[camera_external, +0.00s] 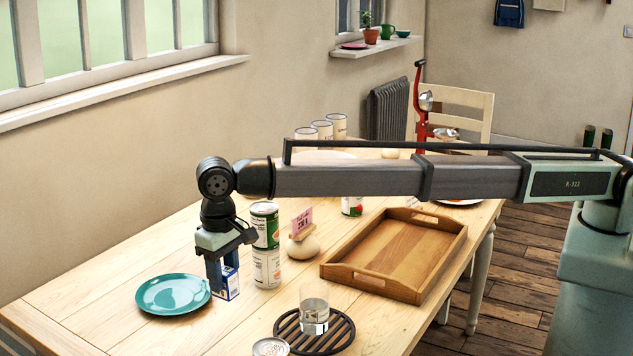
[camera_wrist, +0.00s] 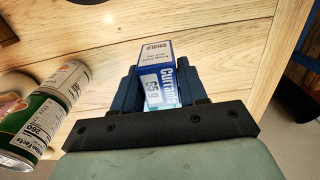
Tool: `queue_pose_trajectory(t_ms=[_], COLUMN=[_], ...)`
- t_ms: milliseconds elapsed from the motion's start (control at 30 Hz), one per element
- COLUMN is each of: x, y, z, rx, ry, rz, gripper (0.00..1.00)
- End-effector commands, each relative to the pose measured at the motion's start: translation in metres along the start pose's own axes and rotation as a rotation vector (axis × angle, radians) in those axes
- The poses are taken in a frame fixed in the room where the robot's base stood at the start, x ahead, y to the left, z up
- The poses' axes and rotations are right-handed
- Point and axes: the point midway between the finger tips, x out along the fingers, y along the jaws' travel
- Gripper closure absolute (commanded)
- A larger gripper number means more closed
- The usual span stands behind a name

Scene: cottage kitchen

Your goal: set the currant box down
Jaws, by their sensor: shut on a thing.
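The currant box (camera_external: 231,284) is a small blue and white carton, between a teal plate and stacked cans in the external view. The box's lower end is at or very near the wooden table (camera_external: 130,255). I cannot tell whether it touches.
The teal plate (camera_external: 173,294) lies close left of the box. Two stacked cans (camera_external: 266,247) stand close right. A glass (camera_external: 314,311) stands on a dark slatted trivet (camera_external: 342,334) in front. A wooden tray (camera_external: 410,293) lies further right. Bare table lies in front of the plate.

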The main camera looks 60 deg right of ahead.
Motion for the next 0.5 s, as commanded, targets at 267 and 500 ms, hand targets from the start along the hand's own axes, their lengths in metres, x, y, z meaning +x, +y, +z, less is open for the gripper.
queue_pose_trajectory(t_ms=[267,500], x=[0.043,0.062], y=[0.001,0.000], z=[0.000,0.000], rx=[0.000,0.000], ry=[-0.001,0.000], rz=[0.001,0.000], gripper=[0.89,0.89])
